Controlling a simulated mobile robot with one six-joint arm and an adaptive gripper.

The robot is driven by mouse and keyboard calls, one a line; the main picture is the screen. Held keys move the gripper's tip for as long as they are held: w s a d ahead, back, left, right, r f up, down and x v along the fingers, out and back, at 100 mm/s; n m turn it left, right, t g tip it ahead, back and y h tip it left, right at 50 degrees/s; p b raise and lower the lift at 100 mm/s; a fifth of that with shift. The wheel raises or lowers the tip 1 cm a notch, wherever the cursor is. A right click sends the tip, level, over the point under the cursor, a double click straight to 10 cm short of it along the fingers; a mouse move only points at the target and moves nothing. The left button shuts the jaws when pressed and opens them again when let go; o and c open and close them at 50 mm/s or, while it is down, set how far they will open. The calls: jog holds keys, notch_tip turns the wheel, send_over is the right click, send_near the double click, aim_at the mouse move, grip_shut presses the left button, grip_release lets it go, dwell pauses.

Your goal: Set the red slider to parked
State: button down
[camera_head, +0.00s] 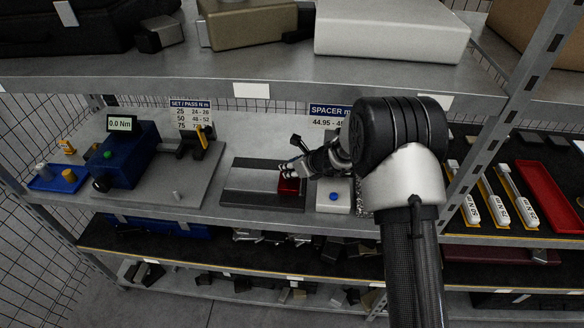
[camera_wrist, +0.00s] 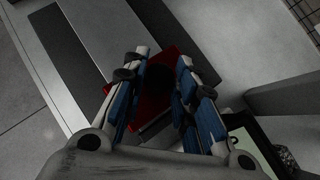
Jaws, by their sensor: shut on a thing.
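My gripper (camera_head: 287,172) reaches in from the right and is shut on the slider's raised part. In the wrist view the slider (camera_wrist: 150,108) lies between the two blue-padded fingers of my gripper (camera_wrist: 160,85), with a dark round knob between the fingertips. The fingers and wrist hide part of the slider, and no parked mark can be made out.
A white box with a blue button (camera_head: 333,197) stands close right of the track. A blue tester with a 0.0 Nm display (camera_head: 125,155) stands to the left. The upper shelf (camera_head: 200,82) overhangs, and a rack upright (camera_head: 490,120) stands to the right.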

jog(key=a, duration=1.4)
jog(key=shift+w+a+p, duration=0.1)
jog(key=shift+w+p, duration=0.1)
jog(key=shift+p, duration=0.2)
jog(key=c, duration=1.3)
grip_release()
jog(key=shift+a, duration=0.15)
jog(key=shift+s+d+r, duration=0.1)
jog(key=shift+d+r, duration=0.15)
jog(key=v, duration=1.1)
jog(key=shift+s+r, duration=0.1)
jog(key=shift+r, duration=0.05)
